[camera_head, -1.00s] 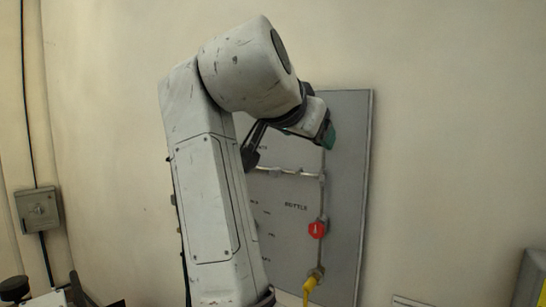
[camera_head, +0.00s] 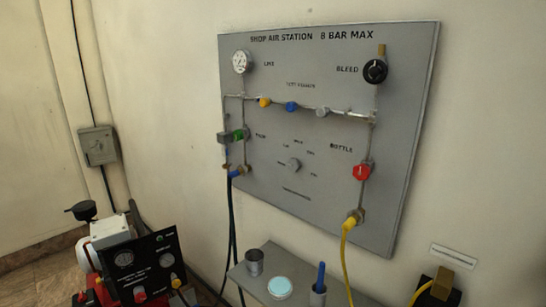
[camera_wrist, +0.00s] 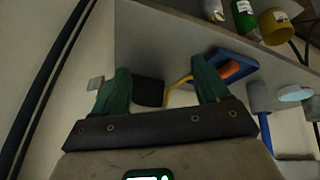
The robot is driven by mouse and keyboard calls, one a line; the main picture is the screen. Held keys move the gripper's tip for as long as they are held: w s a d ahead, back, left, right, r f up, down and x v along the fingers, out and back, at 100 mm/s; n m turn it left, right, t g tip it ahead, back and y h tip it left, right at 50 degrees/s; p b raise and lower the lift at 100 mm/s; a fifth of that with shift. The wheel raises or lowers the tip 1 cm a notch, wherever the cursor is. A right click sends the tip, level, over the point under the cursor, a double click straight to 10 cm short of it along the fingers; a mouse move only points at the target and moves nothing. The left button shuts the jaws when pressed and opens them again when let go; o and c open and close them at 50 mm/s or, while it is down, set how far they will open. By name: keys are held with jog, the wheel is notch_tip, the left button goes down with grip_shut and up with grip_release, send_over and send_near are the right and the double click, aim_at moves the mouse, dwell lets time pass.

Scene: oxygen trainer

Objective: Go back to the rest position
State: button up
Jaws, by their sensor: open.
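My gripper (camera_wrist: 162,84) shows in the wrist view as two green fingers, set wide apart. It is open, and nothing is held between the fingertips. A grey surface and a yellow hose (camera_wrist: 178,92) show beyond the fingers. In the head view neither my arm nor my gripper is in sight. The grey shop air panel (camera_head: 330,215) on the wall is fully visible there, with its gauge, knobs and red bottle valve (camera_head: 361,171).
A compressor with a black control panel (camera_head: 143,265) stands lower left. A small shelf (camera_head: 243,272) holds cups below the wall panel. In the wrist view, a blue tray (camera_wrist: 232,58) lies right of the fingers and black hoses (camera_wrist: 44,85) run down the left.

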jog(key=s+f+n+g+y, duration=0.1)
jog(key=s+f, duration=0.4)
jog(key=s, duration=0.6)
jog(key=s+f+n+g+y, duration=0.1)
jog(key=s+f, duration=0.4)
jog(key=s, duration=0.7)
jog(key=shift+g+y, duration=0.4)
jog(key=shift+g, duration=0.3)
